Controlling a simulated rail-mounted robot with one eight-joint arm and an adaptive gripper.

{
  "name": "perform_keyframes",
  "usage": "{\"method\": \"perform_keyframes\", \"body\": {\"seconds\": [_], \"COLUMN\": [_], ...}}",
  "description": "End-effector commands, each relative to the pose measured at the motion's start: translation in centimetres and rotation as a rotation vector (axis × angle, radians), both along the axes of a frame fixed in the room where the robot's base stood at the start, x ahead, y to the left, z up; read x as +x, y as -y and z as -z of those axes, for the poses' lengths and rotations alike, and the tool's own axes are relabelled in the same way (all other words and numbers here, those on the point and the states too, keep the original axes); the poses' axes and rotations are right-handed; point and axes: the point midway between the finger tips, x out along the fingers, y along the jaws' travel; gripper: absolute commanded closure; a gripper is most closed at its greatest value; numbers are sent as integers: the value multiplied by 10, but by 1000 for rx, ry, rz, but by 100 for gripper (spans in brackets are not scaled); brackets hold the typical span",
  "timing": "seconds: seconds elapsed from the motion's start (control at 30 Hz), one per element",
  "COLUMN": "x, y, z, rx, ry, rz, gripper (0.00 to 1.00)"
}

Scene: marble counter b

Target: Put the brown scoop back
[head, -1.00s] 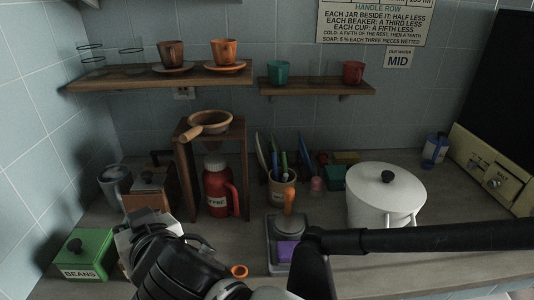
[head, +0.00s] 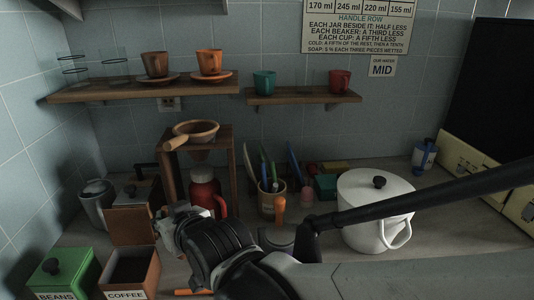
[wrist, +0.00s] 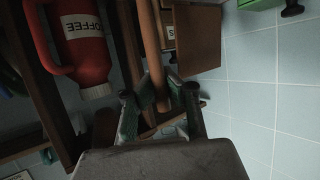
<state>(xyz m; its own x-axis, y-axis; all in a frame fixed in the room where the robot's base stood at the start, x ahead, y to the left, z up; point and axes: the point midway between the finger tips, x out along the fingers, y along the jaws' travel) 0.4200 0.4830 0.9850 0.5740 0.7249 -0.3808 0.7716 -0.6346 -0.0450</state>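My gripper (head: 168,217) is at the centre left in the head view, behind the open coffee box (head: 155,272) and in front of the wooden stand (head: 232,165). In the wrist view, my gripper (wrist: 158,95) has its green-padded fingers on either side of a thin brown rod (wrist: 150,45), which looks like the handle of the brown scoop. The fingers appear closed on it. The scoop's bowl is out of view in the wrist view, and the scoop cannot be made out in the head view. The coffee box's inside looks dark.
The red coffee flask (head: 203,186) stands close right of my gripper, under the filter (head: 197,131). A green beans box (head: 62,272) is at the front left. A white pot (head: 375,205) stands to the right. Shelves with cups (head: 150,87) are above.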

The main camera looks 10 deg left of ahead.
Motion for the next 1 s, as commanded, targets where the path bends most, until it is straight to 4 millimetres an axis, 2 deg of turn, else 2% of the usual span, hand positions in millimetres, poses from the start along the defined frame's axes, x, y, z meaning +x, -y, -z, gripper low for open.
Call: {"method": "perform_keyframes", "body": {"seconds": [0.27,0.67,0.87,1.0], "x": [0,0,0,0], "y": [0,0,0,0], "z": [36,41,40,40], "rx": [0,0,1,1], "ry": [0,0,-1,-1], "rz": [0,0,0,0], "gripper": [100,100,76,76]}}
